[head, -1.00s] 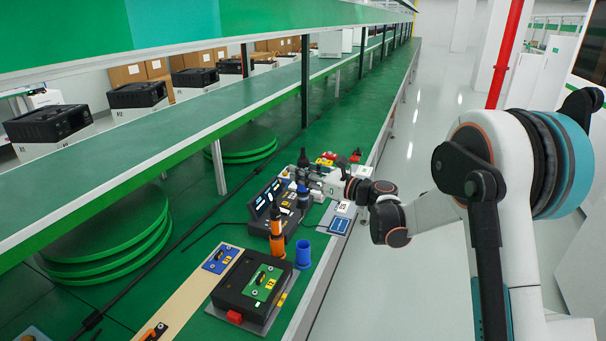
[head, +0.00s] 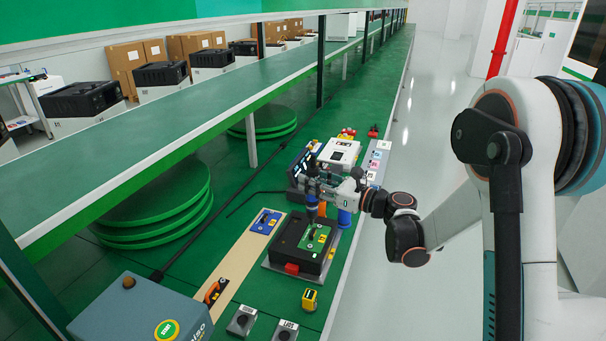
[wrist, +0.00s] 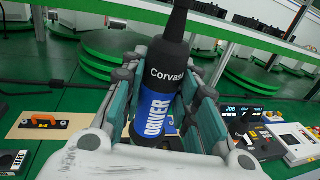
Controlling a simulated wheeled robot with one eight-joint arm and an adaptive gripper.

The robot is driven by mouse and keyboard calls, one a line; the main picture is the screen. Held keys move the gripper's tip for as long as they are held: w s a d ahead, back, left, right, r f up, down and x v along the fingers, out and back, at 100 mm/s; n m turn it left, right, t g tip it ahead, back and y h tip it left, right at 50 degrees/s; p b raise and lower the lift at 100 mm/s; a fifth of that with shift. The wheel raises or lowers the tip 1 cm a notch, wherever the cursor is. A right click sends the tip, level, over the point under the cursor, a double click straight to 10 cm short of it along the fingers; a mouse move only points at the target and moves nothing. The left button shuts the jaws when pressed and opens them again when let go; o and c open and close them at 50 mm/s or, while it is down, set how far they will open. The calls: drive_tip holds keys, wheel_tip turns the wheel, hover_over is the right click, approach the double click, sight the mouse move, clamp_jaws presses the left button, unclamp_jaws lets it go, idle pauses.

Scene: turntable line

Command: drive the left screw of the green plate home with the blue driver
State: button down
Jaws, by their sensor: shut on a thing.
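My gripper (head: 314,190) is shut on the blue driver (wrist: 158,95), a black-topped tool with a blue label reading DRIVER; it also shows in the head view (head: 312,212). Whether the driver's tip touches the plate or a screw cannot be told. The left screw is too small to make out. In the wrist view the driver and the fingers hide the plate.
A blue cup (head: 344,219) stands just behind the block. A blue plate (head: 265,222) lies on a tan strip to the left. A yellow device (head: 309,300) and dark button boxes stand in front. A white device (head: 339,153) stands farther back. The shelf edge runs above on the left.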

sight(315, 207)
drive_tip(key=shift+s+a+f, duration=0.2)
drive_tip(key=shift+s, duration=0.15)
drive_tip(key=shift+f+b, duration=1.2)
drive_tip(key=shift+f, duration=0.85)
drive_tip(key=shift+f+b, duration=0.85)
drive_tip(key=shift+f, duration=0.15)
drive_tip(key=shift+f+b, duration=0.7)
drive_tip(key=shift+b, duration=0.35)
idle(0.3)
drive_tip(key=shift+r+p, duration=1.9)
drive_tip(key=shift+r, duration=1.2)
